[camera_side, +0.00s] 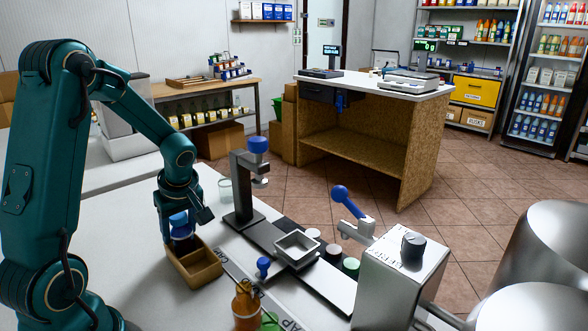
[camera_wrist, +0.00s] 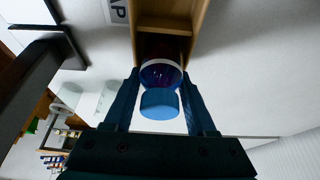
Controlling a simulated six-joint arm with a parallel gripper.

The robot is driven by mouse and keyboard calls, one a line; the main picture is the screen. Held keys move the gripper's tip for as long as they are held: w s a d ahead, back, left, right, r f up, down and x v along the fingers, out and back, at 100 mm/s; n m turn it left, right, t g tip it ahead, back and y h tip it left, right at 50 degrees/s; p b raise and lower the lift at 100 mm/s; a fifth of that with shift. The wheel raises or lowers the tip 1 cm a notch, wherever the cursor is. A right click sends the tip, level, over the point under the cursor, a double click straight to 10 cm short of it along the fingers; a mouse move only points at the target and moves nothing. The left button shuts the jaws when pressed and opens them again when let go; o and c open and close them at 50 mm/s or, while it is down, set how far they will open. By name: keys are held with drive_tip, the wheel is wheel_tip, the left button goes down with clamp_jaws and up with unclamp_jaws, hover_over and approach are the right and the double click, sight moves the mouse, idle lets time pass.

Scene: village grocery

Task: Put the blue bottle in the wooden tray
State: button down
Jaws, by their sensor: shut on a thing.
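The blue bottle (camera_side: 180,231) is upright between the fingers of my gripper (camera_side: 178,238). In the wrist view the bottle's light blue cap (camera_wrist: 159,104) and darker body (camera_wrist: 160,73) show between the two fingers of my gripper (camera_wrist: 162,100), which is shut on it. The wooden tray (camera_side: 203,278) lies on the white counter right below, and also shows in the wrist view (camera_wrist: 200,20). The bottle is over or in the tray's far compartment; its base is hidden, so I cannot tell whether it touches the floor. The tray's near compartment looks empty.
A capping stand with a blue knob (camera_side: 258,145) and a metal tray (camera_side: 297,249) stand right of the wooden tray. A small blue-topped object (camera_side: 263,266), an orange bottle (camera_side: 246,305) and a green item (camera_side: 270,322) are in front. A clear glass (camera_side: 225,189) stands behind.

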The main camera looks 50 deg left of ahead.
drive_tip(key=shift+f, duration=0.15)
unclamp_jaws()
idle(0.4)
drive_tip(key=shift+r, duration=4)
drive_tip(key=s+d+r+m+t+h, duration=0.2)
drive_tip(key=d+m, duration=0.7)
drive_tip(key=d, duration=0.2)
drive_tip(key=s+d+r+m+t+h, duration=0.2)
drive_tip(key=s+d+m+t, duration=0.1)
drive_tip(key=d+m, duration=0.6)
drive_tip(key=shift+s+d+t, duration=0.2)
drive_tip(key=shift+d+t, duration=0.1)
drive_tip(key=shift+d, duration=0.55)
